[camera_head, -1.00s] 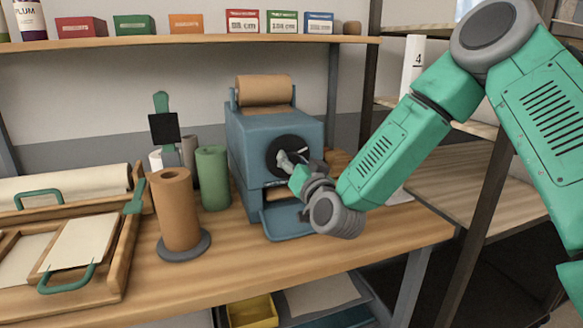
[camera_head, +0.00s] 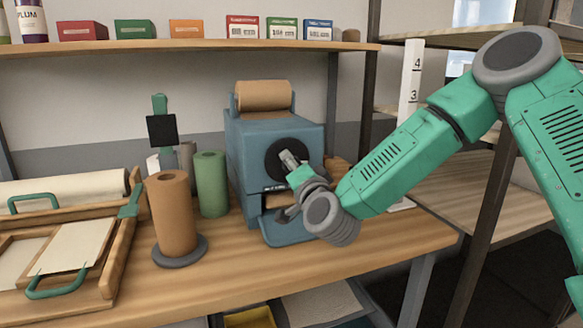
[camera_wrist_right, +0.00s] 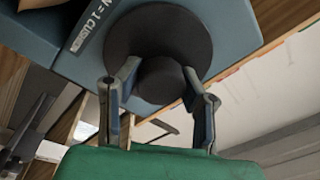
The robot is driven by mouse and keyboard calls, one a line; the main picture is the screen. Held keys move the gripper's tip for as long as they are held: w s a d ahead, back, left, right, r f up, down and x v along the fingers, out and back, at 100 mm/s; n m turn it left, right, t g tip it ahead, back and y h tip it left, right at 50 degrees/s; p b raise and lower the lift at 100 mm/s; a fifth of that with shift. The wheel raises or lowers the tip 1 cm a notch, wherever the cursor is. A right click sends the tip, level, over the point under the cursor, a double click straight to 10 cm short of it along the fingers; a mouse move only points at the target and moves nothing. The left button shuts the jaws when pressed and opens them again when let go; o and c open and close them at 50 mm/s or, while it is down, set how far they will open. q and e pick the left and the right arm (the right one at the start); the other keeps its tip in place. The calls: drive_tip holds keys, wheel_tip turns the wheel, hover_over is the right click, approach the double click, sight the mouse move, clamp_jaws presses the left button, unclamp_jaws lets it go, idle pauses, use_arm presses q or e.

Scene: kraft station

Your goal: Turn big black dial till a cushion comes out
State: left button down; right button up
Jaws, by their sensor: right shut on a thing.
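The big black dial (camera_head: 283,160) is on the front of a blue machine (camera_head: 245,147) that carries a brown paper roll (camera_head: 263,96) on top. My right gripper (camera_head: 289,160) is at the dial. In the right wrist view the dial (camera_wrist_right: 147,32) shows as a wide black disc with a raised round knob (camera_wrist_right: 160,80) in its middle. The fingers of my right gripper (camera_wrist_right: 160,90) lie on both sides of this knob and are shut on it. Brown paper shows in the slot (camera_head: 280,200) below the dial, partly hidden by my wrist. My left gripper is not in view.
A brown roll (camera_head: 172,213) on a grey base and a green roll (camera_head: 210,184) stand left of the machine. A wooden frame (camera_head: 118,240) with green handles lies at the left. A shelf (camera_head: 200,46) with small boxes runs above. The table front is clear.

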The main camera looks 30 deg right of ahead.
drive_tip(key=shift+s+f, duration=0.1)
drive_tip(key=shift+f, duration=0.4)
drive_tip(key=o, duration=1.1)
drive_tip(key=shift+c, duration=0.2)
drive_tip(key=shift+o, duration=0.6)
drive_tip(key=shift+d+r, duration=0.1)
drive_tip(key=shift+r, duration=0.1)
drive_tip(key=v, duration=1.1)
drive_tip(key=shift+s, duration=0.4)
